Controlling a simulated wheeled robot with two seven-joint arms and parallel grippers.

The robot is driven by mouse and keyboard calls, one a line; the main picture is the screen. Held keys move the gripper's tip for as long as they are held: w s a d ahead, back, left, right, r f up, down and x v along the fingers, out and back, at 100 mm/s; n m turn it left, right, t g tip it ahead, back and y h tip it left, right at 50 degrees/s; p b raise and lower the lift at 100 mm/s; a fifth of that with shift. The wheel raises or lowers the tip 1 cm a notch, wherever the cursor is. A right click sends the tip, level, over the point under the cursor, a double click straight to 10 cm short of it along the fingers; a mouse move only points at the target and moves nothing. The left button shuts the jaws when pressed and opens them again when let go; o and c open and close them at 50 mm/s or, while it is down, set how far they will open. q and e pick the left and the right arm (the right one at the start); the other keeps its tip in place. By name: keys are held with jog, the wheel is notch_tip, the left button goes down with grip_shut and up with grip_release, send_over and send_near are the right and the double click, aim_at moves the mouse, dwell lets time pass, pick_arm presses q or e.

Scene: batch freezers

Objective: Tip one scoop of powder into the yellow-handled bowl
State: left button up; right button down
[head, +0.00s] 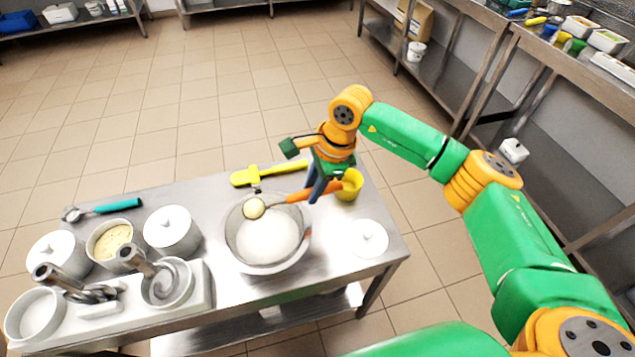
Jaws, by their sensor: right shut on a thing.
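My right gripper (316,186) is shut on the orange handle (298,196) of a scoop. The scoop's round cup (254,208) holds a pale cream heap and hangs over the far rim of a large steel bowl (241,256). The scoop looks roughly level; its exact height above the bowl is hard to tell. White contents fill the lower part of the bowl. I cannot make out a yellow handle on this bowl. A yellow spatula-like tool (247,176) lies behind it. An open pot of cream powder (115,240) stands at the left. My left gripper is not in view.
A yellow cup (349,185) stands just right of my right gripper. A white lidded container (369,239) is at the right of the steel table (222,301). Lidded pots (171,232), mixing hooks and a teal-handled tool (118,206) occupy the left side.

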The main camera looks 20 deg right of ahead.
pick_arm(q)
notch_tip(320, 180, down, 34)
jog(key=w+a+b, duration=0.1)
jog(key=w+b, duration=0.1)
jog(key=b, duration=3.2)
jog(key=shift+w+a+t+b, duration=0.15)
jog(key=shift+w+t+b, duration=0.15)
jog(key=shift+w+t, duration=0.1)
pick_arm(e)
jog(key=s+f+t, duration=0.1)
jog(key=t, duration=0.3)
jog(key=s+n+t, duration=0.1)
jog(key=t, duration=0.4)
jog(key=s+d+f+n+t+y, duration=0.1)
jog(key=t, duration=0.4)
jog(key=shift+s+f, duration=0.2)
jog(key=shift+f, duration=0.1)
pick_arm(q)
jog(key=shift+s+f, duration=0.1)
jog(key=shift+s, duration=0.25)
